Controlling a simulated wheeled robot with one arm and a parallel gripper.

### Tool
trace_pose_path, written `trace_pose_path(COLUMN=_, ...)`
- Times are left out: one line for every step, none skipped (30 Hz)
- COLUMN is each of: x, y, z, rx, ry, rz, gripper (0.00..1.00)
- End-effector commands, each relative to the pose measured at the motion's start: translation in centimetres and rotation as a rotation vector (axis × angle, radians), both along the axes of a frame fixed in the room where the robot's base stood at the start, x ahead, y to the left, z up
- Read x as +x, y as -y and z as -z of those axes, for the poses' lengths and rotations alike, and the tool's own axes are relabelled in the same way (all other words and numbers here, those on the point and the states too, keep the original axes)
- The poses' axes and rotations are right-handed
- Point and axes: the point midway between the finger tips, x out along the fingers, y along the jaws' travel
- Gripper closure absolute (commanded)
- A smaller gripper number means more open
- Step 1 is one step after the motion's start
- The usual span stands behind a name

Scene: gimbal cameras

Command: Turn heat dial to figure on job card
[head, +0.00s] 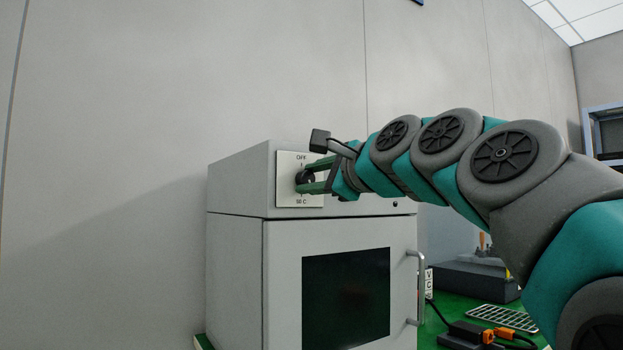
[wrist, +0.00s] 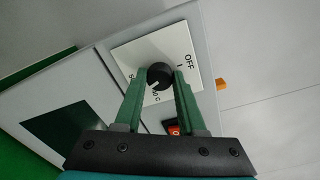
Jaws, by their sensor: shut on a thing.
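The heat dial is a round black knob (wrist: 159,76) on a white plate (head: 286,196) at the top front of a grey oven (head: 236,260). "OFF" shows at the top of the plate and part of a figure ending in "C" at the bottom. My gripper (head: 311,178) is shut on the knob, its green fingers (wrist: 133,105) on either side of it. A pale mark shows on the knob in the wrist view; which figure it points at I cannot tell. My fingers hide part of the plate's lettering. No job card can be made out.
The oven door has a dark window (head: 345,295) and an upright handle (head: 420,288) at its right. A red switch (wrist: 173,128) sits beside the plate. On the green bench to the right are a wire rack (head: 503,318) and orange connectors (head: 497,334).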

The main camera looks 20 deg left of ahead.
Motion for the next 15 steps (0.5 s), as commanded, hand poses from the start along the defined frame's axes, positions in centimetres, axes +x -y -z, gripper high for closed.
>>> trace_pose_path(x=0.03, y=0.02, z=0.14, rx=0.021, ry=-0.029, rz=0.0, gripper=1.0)
trace_pose_path(x=0.03, y=0.02, z=0.14, rx=0.037, ry=-0.047, rz=0.0, gripper=1.0)
trace_pose_path(x=0.02, y=0.01, z=0.13, rx=0.057, ry=-0.071, rz=-0.001, gripper=1.0)
trace_pose_path(x=0.02, y=0.0, z=0.14, rx=0.07, ry=-0.086, rz=-0.001, gripper=1.0)
trace_pose_path(x=0.02, y=0.0, z=0.14, rx=0.083, ry=-0.102, rz=-0.001, gripper=1.0)
trace_pose_path(x=0.02, y=0.0, z=0.15, rx=0.1, ry=-0.123, rz=-0.001, gripper=1.0)
trace_pose_path(x=0.03, y=0.01, z=0.16, rx=0.111, ry=-0.136, rz=-0.001, gripper=1.0)
trace_pose_path(x=0.03, y=0.01, z=0.16, rx=0.123, ry=-0.149, rz=0.0, gripper=1.0)
trace_pose_path(x=0.03, y=0.01, z=0.17, rx=0.136, ry=-0.164, rz=0.0, gripper=1.0)
trace_pose_path(x=0.05, y=0.01, z=0.19, rx=0.145, ry=-0.176, rz=0.0, gripper=1.0)
trace_pose_path(x=0.05, y=0.01, z=0.19, rx=0.154, ry=-0.186, rz=-0.001, gripper=1.0)
trace_pose_path(x=0.04, y=0.01, z=0.17, rx=0.164, ry=-0.198, rz=0.0, gripper=1.0)
trace_pose_path(x=0.05, y=0.01, z=0.19, rx=0.171, ry=-0.206, rz=-0.001, gripper=1.0)
trace_pose_path(x=0.04, y=0.02, z=0.19, rx=0.178, ry=-0.214, rz=-0.001, gripper=1.0)
trace_pose_path(x=0.04, y=0.02, z=0.19, rx=0.185, ry=-0.223, rz=0.0, gripper=1.0)
